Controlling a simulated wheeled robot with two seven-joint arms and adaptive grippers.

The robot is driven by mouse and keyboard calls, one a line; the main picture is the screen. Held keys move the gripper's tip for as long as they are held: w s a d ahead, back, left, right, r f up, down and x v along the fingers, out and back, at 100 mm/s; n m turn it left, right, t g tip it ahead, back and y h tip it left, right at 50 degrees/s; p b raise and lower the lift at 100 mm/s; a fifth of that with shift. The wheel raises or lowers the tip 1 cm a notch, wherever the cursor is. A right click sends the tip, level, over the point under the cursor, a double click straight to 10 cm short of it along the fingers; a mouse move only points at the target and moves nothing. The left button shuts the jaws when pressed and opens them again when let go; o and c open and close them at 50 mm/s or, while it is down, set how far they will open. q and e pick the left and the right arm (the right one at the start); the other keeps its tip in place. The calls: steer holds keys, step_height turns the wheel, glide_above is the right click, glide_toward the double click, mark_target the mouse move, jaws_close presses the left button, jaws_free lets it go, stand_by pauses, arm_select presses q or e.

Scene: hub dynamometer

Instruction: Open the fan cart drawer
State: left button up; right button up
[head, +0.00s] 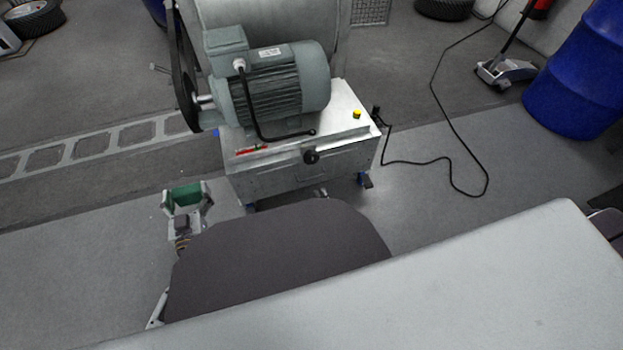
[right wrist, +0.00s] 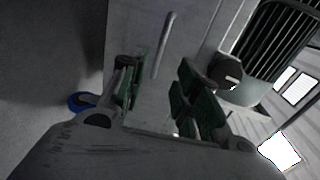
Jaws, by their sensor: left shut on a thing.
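The fan cart (head: 350,160) is a white and grey metal box carrying a large motor and fan. Its drawer front (head: 275,184) looks flush with the cart's front side, with a slim bar handle (right wrist: 165,45) that shows in the right wrist view. My right gripper (right wrist: 160,88) is open, its green-padded fingers pointing at the panel below the handle, with nothing seen between them. In the head view it is mostly hidden behind my own dark body part.
A dark round knob (head: 311,157) sticks out above the drawer front; the motor (head: 275,85) stands on top. A black cable (head: 455,130) lies on the floor to the right, near a blue barrel (head: 580,80).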

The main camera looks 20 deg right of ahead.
mark_target(312, 178)
arm_select(q)
steer(key=shift+f, duration=0.1)
arm_select(e)
steer(key=shift+w, duration=0.2)
arm_select(q)
steer(key=shift+f+b, duration=2.55)
steer(key=shift+b, duration=0.15)
arm_select(e)
steer(key=shift+x, duration=5.8)
jaws_close()
